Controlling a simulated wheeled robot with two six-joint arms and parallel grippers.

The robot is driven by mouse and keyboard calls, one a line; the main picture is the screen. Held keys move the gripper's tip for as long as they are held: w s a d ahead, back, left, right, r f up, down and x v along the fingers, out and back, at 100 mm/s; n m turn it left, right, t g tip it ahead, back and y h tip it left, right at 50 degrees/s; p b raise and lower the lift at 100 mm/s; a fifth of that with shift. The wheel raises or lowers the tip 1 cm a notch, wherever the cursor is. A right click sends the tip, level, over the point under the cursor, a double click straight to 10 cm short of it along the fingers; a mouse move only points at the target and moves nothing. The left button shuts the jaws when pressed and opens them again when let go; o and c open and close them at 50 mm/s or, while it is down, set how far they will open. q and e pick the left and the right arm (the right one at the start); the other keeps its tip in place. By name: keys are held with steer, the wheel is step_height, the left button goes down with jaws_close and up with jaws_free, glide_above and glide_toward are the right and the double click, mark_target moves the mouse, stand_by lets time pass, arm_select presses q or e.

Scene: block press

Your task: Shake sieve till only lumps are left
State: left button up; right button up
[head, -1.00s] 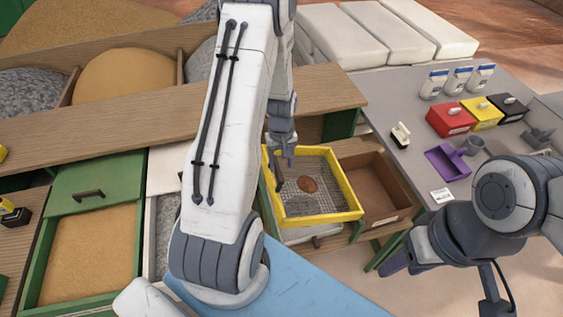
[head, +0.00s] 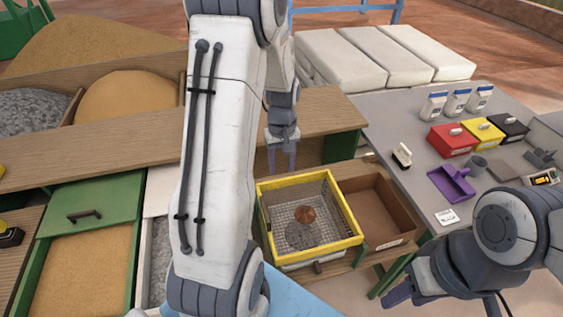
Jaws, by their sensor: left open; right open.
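The yellow-framed sieve (head: 318,251) with a wire-mesh bottom sits over a box or drawer at the bench front. A brown lump (head: 304,214) lies on the mesh. A dark grey patch shows beside it; I cannot tell whether it is material or shadow. My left gripper (head: 282,158) is open and empty, pointing down behind the sieve's back rim, apart from it. My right gripper (head: 397,291) is open and empty at lower right, away from the sieve. What lies under the mesh is mostly hidden.
An open brown compartment (head: 378,212) adjoins the sieve on the right. The grey table (head: 415,180) holds a purple scoop (head: 452,183), a brush (head: 402,156), and red (head: 452,140), yellow and black boxes. A sand-filled green drawer (head: 85,270) stands at left. My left arm hides the centre-left.

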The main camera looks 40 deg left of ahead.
arm_select(q)
step_height(320, 180, up, 2)
steer(key=shift+r, duration=0.2)
stand_by(0.4)
